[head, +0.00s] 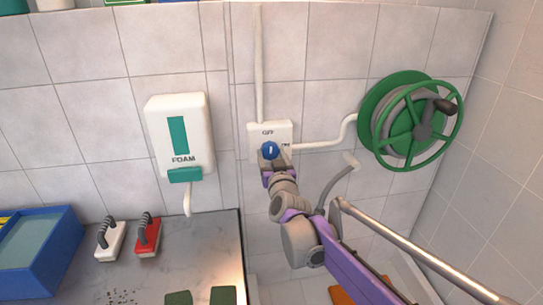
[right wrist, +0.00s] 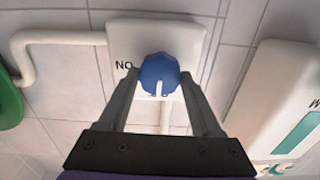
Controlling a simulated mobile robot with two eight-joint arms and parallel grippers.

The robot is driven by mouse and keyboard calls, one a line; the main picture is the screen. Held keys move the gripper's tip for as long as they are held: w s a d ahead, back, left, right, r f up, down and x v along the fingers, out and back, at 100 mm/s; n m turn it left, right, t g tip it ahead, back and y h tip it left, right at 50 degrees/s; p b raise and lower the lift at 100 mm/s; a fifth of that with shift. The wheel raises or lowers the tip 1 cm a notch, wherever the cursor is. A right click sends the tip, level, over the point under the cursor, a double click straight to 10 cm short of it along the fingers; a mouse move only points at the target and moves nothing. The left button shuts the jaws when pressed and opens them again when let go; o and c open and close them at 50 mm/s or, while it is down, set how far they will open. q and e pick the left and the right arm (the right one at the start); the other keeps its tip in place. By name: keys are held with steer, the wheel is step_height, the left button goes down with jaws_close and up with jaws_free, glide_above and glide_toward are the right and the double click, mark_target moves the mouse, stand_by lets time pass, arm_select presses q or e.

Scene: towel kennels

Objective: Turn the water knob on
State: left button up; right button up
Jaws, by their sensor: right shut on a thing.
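The blue water knob (head: 270,150) sits on a white wall plate (head: 284,128) lettered "OFF" above and "ON" to the right. The knob also shows in the right wrist view (right wrist: 159,72), where the picture is upside down. Its white mark points up the wall, toward the "OFF" lettering. My right gripper (head: 270,158) reaches the knob from below and in front. In the right wrist view its fingers (right wrist: 158,78) stand on either side of the knob, shut on it. My left gripper is out of view.
A white pipe runs from the plate to a green hose reel (head: 410,120) on the right. A foam dispenser (head: 180,135) hangs left. A metal rail (head: 410,250) lies right of my arm. A counter (head: 190,255) at lower left holds two brushes and a blue bin (head: 40,262).

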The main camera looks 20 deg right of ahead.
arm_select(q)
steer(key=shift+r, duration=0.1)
arm_select(e)
steer(key=m+p, duration=0.1)
steer(key=m, duration=0.3)
steer(key=shift+r, duration=0.1)
steer(key=m+p, duration=0.2)
steer(key=m, duration=0.2)
steer(key=shift+m, duration=0.4)
steer(key=m+p, duration=0.2)
steer(key=m, duration=0.3)
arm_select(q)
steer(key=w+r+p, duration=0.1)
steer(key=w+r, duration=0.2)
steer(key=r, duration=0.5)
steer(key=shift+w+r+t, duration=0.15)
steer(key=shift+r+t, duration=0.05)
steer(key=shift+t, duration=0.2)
arm_select(e)
steer(key=shift+m, duration=1.8)
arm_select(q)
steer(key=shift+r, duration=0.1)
arm_select(e)
steer(key=shift+m, duration=0.3)
steer(key=o, duration=1.4)
